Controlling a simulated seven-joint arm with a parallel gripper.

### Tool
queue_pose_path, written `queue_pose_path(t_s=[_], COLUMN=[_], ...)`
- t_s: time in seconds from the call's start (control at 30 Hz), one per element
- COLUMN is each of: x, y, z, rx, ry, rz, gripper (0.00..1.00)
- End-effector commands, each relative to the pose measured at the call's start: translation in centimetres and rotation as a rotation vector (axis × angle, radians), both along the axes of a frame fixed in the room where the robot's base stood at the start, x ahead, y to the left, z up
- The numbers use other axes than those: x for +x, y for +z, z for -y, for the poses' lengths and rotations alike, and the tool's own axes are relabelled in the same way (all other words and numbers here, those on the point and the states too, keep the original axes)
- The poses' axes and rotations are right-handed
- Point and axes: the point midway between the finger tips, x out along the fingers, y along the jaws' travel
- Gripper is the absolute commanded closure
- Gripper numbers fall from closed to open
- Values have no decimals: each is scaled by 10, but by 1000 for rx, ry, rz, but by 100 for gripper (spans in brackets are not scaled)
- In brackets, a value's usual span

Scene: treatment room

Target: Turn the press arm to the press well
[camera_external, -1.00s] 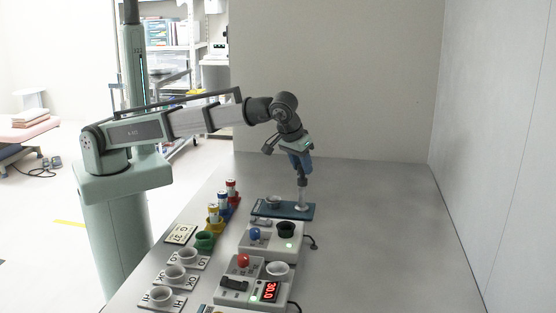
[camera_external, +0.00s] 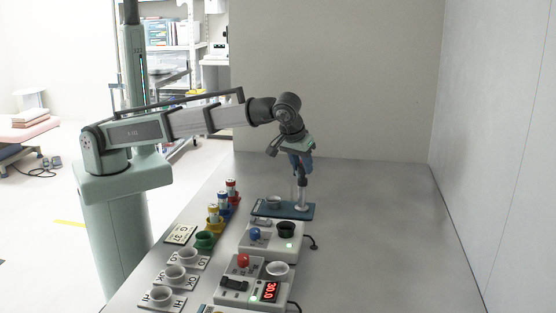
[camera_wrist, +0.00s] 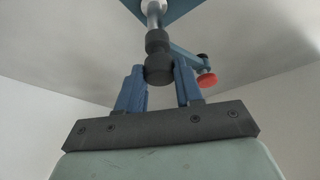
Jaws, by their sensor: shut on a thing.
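The press stands at the far end of the bench in the external view. It has a blue base plate (camera_external: 266,210), a grey press well (camera_external: 274,202) at its left, and an upright metal post (camera_external: 302,195) at its right. My gripper (camera_external: 302,174) is above the post, pointing down. In the wrist view my gripper (camera_wrist: 159,70) is shut on the dark knob (camera_wrist: 159,72) at the post's top. The blue press arm (camera_wrist: 185,56) reaches right from the post, with a red pad (camera_wrist: 207,81) at its end. I cannot make out the press arm in the external view.
Nearer on the bench are a device with a blue knob (camera_external: 255,235) and one with a red knob (camera_external: 243,261) and lit display (camera_external: 270,292). Coloured holders with vials (camera_external: 213,212) and white cups (camera_external: 188,254) line the left. The bench's right side is clear.

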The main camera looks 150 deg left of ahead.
Motion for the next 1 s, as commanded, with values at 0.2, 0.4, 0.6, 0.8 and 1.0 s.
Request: queue_pose_path(t_s=[0.2, 0.4, 0.6, 0.8, 1.0], x=[3, 4, 5, 5, 4], y=[1, 1, 1, 1, 1], z=[-2, -2, -3, -4, -4], rx=[1, 0, 1, 1, 1], ry=[186, 376, 550, 688, 779], rz=[-1, -1, -1, 0, 0], gripper=[100, 100, 100, 100, 100])
